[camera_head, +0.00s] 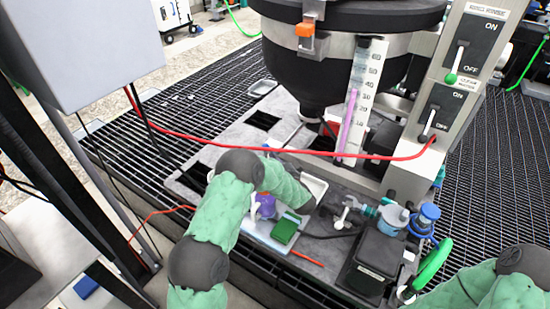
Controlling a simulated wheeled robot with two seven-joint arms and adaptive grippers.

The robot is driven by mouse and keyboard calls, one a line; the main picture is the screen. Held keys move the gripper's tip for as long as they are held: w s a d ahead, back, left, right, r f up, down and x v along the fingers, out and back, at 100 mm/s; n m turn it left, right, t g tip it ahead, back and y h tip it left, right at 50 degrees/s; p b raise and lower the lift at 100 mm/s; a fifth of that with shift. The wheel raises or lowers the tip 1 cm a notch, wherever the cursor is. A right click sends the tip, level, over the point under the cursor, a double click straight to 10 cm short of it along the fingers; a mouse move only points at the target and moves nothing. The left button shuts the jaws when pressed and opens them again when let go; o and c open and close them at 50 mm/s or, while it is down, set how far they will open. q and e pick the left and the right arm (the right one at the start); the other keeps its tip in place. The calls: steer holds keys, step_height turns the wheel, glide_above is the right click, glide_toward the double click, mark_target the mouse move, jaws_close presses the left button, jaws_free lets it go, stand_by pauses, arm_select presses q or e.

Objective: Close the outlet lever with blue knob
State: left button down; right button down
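A dark blue knob (429,212) stands on the pipe fittings at the right of the base, beside a lighter blue round fitting (393,218). Which part is the outlet lever, and how it is set, I cannot tell. My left arm, in a green sleeve, reaches over the base and bends to the right. Its wrist end is left of the blue fittings and apart from them. The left gripper's fingers are not clearly visible behind the sleeve. My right arm shows only at the bottom right corner, its gripper out of view.
A black hopper (335,60) stands above the base, with a scale gauge (361,95) and a switch column (452,90) beside it. A red cable (300,151) crosses above my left arm. A black box (372,262) and green handle (433,263) lie between my arms.

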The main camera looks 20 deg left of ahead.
arm_select(q)
steer(key=shift+a+r+p, duration=0.2)
steer(key=shift+p, duration=0.5)
steer(key=shift+n+h, duration=0.3)
steer(key=a+n+g+h+p, duration=0.1)
steer(key=p, duration=0.3)
steer(key=a+r+g+h+p, duration=0.1)
steer(key=p, duration=0.3)
steer(key=a+n+g+h+p, duration=0.1)
steer(key=a+h+p, duration=0.1)
steer(key=p, duration=0.2)
steer(key=shift+w+a+r+n, duration=0.1)
steer(key=shift+w+r+n, duration=0.2)
steer(key=w+a+f+n+g+h+p, duration=0.1)
steer(key=a+f+h+p, duration=0.3)
steer(key=p, duration=0.8)
steer(key=shift+a+f+n+g+h, duration=0.35)
steer(key=shift+a+n+h, duration=0.35)
steer(key=shift+a+h, duration=0.5)
steer(key=shift+a+f, duration=0.1)
steer(key=shift+f, duration=0.05)
